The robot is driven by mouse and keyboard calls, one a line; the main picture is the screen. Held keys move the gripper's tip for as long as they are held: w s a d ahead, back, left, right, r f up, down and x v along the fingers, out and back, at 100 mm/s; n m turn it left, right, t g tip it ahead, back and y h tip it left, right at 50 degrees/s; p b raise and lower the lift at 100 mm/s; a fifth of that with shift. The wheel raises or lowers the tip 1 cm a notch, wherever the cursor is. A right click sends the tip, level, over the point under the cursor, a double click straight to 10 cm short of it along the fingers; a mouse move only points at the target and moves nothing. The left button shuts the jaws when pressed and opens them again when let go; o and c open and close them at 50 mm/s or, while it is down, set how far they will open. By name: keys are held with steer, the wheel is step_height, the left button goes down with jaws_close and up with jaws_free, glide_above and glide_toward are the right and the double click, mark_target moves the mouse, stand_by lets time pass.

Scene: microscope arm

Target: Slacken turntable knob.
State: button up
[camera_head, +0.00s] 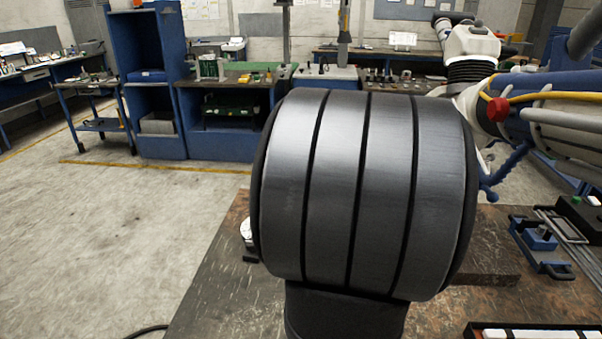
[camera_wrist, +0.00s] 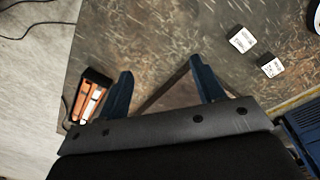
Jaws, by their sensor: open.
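My gripper (camera_wrist: 165,69) shows in the wrist view with its two blue fingers spread wide apart. Nothing is between the fingers, and the worn bench top (camera_wrist: 175,40) lies below them. I cannot make out the turntable or its knob for certain in either view. In the head view, a large dark ribbed cylinder fills the middle and hides much of the bench behind it. My gripper cannot be made out in the head view.
A blue clamp-like fixture (camera_head: 535,236) sits on the bench at right. A dark tray (camera_head: 475,328) with white pieces is at bottom right. The wrist view shows a box with orange bars (camera_wrist: 92,98) and two white cubes (camera_wrist: 242,40). The bench's left part (camera_head: 215,290) is clear.

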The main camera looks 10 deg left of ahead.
steer(key=w+a+f+m, duration=0.1)
steer(key=w+a, duration=0.5)
steer(key=a, duration=0.4)
steer(key=w+a+y, duration=0.1)
steer(key=w+a, duration=0.5)
steer(key=a, duration=0.5)
steer(key=w+a+f+m, duration=0.1)
steer(key=w+a, duration=0.6)
steer(key=a, duration=0.3)
steer(key=f, duration=1.6)
steer(key=shift+s+f, duration=0.2)
steer(key=shift+f, duration=0.15)
steer(key=c, duration=1)
